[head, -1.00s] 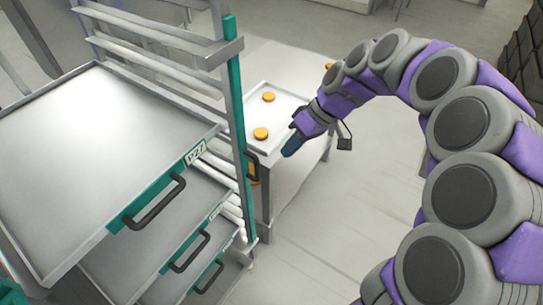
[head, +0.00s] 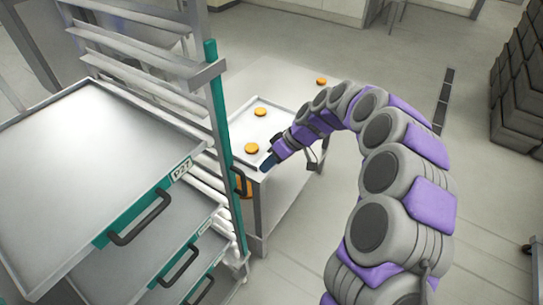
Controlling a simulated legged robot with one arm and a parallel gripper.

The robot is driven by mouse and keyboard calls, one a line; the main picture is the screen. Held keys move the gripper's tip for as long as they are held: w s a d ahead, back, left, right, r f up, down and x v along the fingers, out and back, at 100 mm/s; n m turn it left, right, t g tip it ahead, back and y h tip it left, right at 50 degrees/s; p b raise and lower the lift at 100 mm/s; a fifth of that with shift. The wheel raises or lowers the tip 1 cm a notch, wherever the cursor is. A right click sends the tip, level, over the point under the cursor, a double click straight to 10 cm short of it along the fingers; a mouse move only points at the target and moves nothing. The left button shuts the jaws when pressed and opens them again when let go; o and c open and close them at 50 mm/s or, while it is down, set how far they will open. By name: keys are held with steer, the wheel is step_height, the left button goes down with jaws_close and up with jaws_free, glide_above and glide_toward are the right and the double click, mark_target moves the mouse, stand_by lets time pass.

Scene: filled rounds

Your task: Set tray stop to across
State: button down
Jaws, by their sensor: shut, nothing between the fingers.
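My gripper (head: 267,163) is shut and empty, with its dark tip pointing down and left. It is to the right of the rack's green front post (head: 218,130), in front of the white table in the picture. A small orange part (head: 243,186) with a dark piece beside it shows at that post, below and left of my gripper and apart from it. This may be the tray stop; it is too small and partly hidden to tell which way it is set.
The top tray (head: 95,165), labelled P27, sticks out of the rack with a black handle (head: 140,222). More handled trays lie below. Orange discs (head: 252,148) are on a tray on the white table. Dark stacked crates (head: 519,90) stand far right.

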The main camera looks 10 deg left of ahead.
steer(key=f, duration=0.2)
steer(key=b, duration=0.2)
glide_above(242, 192)
steer(key=s+d, duration=0.2)
steer(key=s, duration=0.2)
steer(key=shift+s+a, duration=0.1)
steer(key=shift+a, duration=0.15)
stand_by(0.4)
